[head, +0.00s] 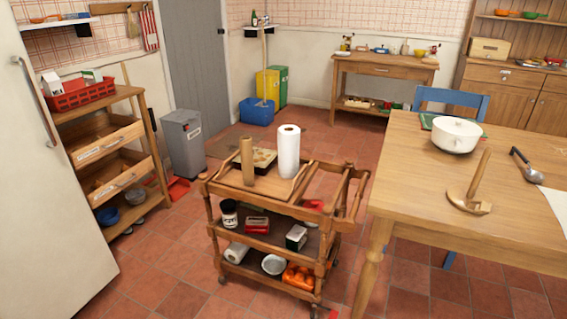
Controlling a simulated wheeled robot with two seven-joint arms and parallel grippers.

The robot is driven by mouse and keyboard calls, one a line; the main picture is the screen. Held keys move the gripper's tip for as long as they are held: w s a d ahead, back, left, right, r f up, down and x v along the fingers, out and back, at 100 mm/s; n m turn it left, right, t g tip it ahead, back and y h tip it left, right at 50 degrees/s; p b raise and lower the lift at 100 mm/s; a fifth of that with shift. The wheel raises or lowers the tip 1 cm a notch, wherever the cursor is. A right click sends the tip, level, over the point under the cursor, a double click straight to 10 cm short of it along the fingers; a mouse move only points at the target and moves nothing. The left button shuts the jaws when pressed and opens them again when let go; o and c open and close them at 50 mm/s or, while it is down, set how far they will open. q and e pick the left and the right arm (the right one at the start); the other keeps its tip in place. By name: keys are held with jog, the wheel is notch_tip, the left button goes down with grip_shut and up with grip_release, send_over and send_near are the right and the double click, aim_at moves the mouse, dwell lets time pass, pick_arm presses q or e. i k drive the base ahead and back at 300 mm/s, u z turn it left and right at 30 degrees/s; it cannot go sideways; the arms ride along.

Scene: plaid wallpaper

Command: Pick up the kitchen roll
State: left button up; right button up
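The kitchen roll (288,151) is a tall white paper roll. It stands upright on the top shelf of a wooden trolley (228,175), in the middle of the head view. A wooden holder with an upright peg (474,190) is on the table (420,205) at the right. Neither of my grippers shows in the head view.
The trolley's lower shelves hold jars, boxes and a white bowl (274,264). A fridge (50,160) stands at the left, a grey bin (184,143) behind. The table carries a white pot (456,135) and a ladle (530,167).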

aim_at(289, 136)
jog(key=u, duration=0.75)
jog(key=i, duration=1.6)
jog(key=z, duration=0.45)
